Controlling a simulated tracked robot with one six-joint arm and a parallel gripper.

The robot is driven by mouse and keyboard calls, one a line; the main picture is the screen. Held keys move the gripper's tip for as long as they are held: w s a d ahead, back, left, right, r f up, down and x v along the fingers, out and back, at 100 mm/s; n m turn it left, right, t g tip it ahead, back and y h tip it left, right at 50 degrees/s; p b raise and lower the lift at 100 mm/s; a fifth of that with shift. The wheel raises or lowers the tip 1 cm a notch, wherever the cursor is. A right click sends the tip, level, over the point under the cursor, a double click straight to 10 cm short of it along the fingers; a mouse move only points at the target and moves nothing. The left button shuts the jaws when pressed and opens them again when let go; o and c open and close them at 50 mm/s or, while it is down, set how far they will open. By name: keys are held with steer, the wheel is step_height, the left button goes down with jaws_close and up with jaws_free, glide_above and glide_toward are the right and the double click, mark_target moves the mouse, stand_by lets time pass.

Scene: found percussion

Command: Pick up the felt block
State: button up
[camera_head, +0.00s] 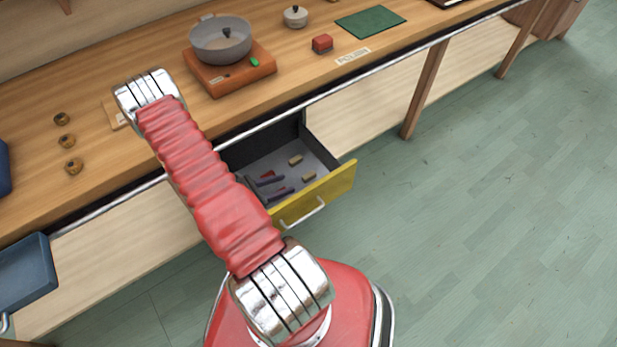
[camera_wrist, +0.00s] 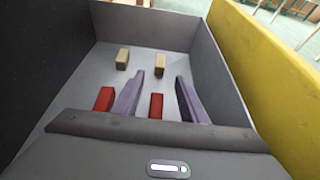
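The open drawer (camera_head: 331,163) holds two small red blocks (camera_wrist: 103,98) (camera_wrist: 156,105) and two beige blocks (camera_wrist: 122,58) (camera_wrist: 160,63). No marking shows which is felt. My gripper (camera_wrist: 172,85) is open over or in the drawer, its two purple-grey fingers apart. In the wrist view one red block appears between the fingers, the other just left of the left finger. The beige blocks appear beyond the fingertips. Contact and finger height are unclear. In the head view my red arm hides most of my gripper; the fingers show at the drawer's near side.
The drawer's yellow front (camera_head: 318,195) stands out from the workbench. On the bench are a grey pot (camera_head: 220,42) on an orange-brown base, a red-brown block (camera_head: 322,43), a green mat (camera_head: 370,22) and several small round brown items (camera_head: 67,141). Floor to the right is clear.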

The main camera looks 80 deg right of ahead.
mark_target(305, 177)
steer(key=shift+x, duration=2)
steer(key=shift+s, duration=0.1)
steer(key=shift+r+x, duration=0.2)
steer(key=shift+x, duration=2.35)
steer(key=shift+d, duration=0.1)
jaws_close()
